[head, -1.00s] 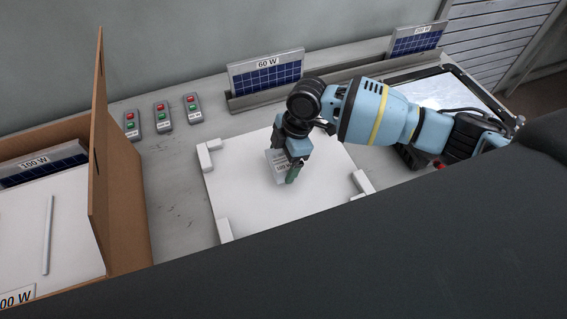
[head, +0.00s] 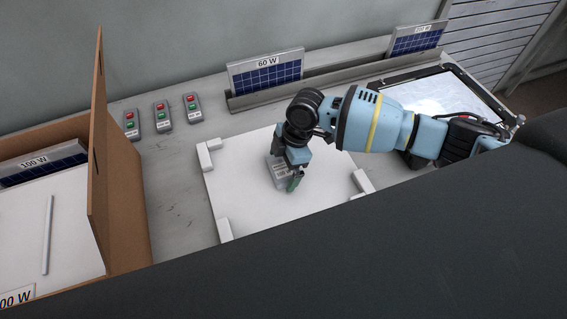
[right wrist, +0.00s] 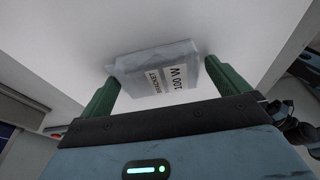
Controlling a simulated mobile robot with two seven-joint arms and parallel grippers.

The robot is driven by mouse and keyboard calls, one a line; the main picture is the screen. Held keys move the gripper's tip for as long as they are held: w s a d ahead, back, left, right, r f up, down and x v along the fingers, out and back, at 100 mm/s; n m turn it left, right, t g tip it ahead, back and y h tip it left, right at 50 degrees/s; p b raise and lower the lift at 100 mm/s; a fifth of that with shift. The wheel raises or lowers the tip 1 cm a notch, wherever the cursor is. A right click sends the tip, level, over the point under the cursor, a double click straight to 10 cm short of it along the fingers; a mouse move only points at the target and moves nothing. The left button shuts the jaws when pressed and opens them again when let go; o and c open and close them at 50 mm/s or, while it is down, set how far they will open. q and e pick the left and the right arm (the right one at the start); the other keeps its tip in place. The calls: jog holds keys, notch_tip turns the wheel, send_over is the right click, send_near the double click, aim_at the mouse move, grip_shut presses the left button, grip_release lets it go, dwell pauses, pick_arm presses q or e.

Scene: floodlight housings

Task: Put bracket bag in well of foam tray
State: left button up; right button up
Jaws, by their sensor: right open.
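The bracket bag (head: 278,173) is a small grey-white packet on the white board with corner blocks (head: 235,190). In the right wrist view the bag (right wrist: 150,64) shows a white label reading "BRACKET 100 W". My right gripper (head: 292,182) is at the bag and partly hides it in the head view. Its green fingers (right wrist: 165,85) are open, one on each side of the bag; the bag's right end is close to one finger, and contact is unclear. I cannot make out a well, nor tell for certain which white slab is the foam tray. My left gripper is not in view.
A cardboard box (head: 128,205) at the left holds a white slab with a thin white bar (head: 47,235) and a 100 W panel (head: 45,165). Several button boxes (head: 162,117) stand behind. A 60 W panel (head: 265,75) stands in a rail. The board's left part is clear.

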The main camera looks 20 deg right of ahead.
jog(key=v, duration=1.2)
jog(key=shift+r, duration=0.15)
